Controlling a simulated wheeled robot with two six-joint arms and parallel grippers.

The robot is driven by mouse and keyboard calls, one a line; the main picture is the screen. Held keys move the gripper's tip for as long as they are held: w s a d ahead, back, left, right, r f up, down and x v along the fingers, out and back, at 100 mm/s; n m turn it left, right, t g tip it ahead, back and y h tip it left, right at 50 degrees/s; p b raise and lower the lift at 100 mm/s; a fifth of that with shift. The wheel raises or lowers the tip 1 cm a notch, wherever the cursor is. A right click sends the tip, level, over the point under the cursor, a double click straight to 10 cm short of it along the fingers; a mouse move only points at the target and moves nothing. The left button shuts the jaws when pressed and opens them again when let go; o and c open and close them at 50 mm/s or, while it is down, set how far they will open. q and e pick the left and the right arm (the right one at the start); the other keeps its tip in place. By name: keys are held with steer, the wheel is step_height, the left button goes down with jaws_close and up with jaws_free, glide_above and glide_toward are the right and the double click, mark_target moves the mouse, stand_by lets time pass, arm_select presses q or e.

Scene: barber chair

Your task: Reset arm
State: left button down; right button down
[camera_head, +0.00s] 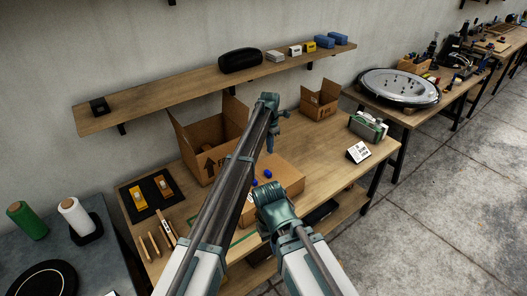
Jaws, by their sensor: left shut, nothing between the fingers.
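My left arm reaches from the bottom up across the middle of the workbench. Its left gripper (270,149) hangs at the far end of the arm, above the bench, and is shut with nothing seen in it. A closed flat cardboard box (286,176) lies on the bench beneath it, partly hidden by my arms. Small blue caps (267,173) show by the box. My right arm comes up from the bottom middle and ends in a teal joint near the front of the box. No right gripper fingers can be made out.
An open cardboard box (202,144) stands behind my left arm, and a smaller open box (319,101) stands farther right. A wall shelf (180,97) runs above the bench. Open floor (440,200) lies right.

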arm_select(q)
steer(key=shift+w+d+r, duration=0.15)
steer(key=shift+w+r, duration=0.05)
steer(key=shift+r, duration=0.05)
steer(key=s+a+m, duration=0.8)
steer(key=s, duration=0.6)
steer(key=s+a+m, duration=0.8)
steer(key=s+m, duration=0.1)
steer(key=s, duration=0.4)
steer(key=s+a+m, duration=0.8)
steer(key=s, duration=0.6)
steer(key=s+d+m+y, duration=0.1)
steer(key=s+d+m, duration=0.2)
steer(key=d, duration=0.7)
steer(key=shift+s+f+m, duration=0.2)
steer(key=shift+s+m, duration=0.2)
steer(key=shift+s, duration=0.55)
steer(key=shift+d, duration=0.1)
